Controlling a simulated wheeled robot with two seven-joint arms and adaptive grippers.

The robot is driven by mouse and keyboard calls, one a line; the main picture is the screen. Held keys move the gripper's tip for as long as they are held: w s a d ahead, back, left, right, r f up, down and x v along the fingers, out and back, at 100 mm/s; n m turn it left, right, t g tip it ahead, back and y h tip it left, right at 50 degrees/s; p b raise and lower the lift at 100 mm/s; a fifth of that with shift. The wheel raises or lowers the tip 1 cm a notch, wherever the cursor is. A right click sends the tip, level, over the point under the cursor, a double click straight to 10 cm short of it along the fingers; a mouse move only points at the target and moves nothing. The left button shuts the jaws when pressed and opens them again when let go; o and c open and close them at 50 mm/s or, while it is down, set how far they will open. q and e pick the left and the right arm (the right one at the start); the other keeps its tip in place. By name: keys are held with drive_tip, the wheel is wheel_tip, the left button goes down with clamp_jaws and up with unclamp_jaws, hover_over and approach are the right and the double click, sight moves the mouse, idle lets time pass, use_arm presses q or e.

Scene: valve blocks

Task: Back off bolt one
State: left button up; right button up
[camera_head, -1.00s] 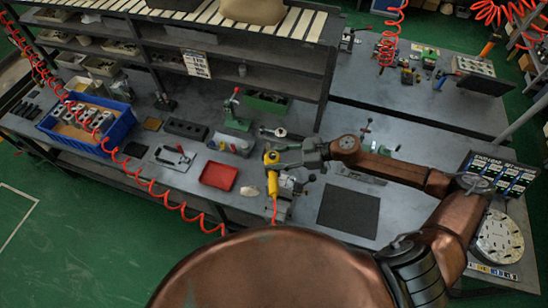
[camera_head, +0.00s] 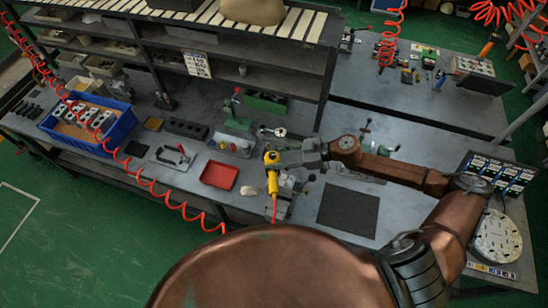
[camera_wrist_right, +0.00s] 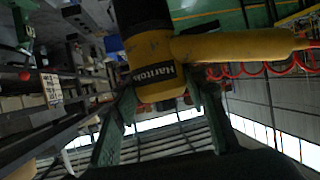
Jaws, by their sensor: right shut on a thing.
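My right gripper (camera_head: 277,157) is shut on a yellow power tool (camera_head: 274,185) above the workbench. No bolt can be made out. My left gripper is not in view.
A red tray (camera_head: 219,175), a clamp (camera_head: 175,156) on a light plate and a green press (camera_head: 236,115) are to the left. A blue bin (camera_head: 88,122) is farther left. A dark mat (camera_head: 348,210) lies right of the fixture. Red coiled hose (camera_head: 140,180) crosses the bench front.

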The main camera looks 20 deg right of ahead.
drive_tip(key=shift+f, duration=0.75)
idle(0.6)
drive_tip(key=shift+p, duration=0.4)
idle(1.2)
drive_tip(key=shift+f+p, duration=0.25)
drive_tip(key=shift+p, duration=0.1)
idle(0.9)
drive_tip(key=shift+s+f, duration=0.15)
drive_tip(key=shift+f, duration=0.05)
idle(0.8)
drive_tip(key=shift+d+p, duration=0.1)
drive_tip(key=shift+p, duration=0.3)
idle(1.2)
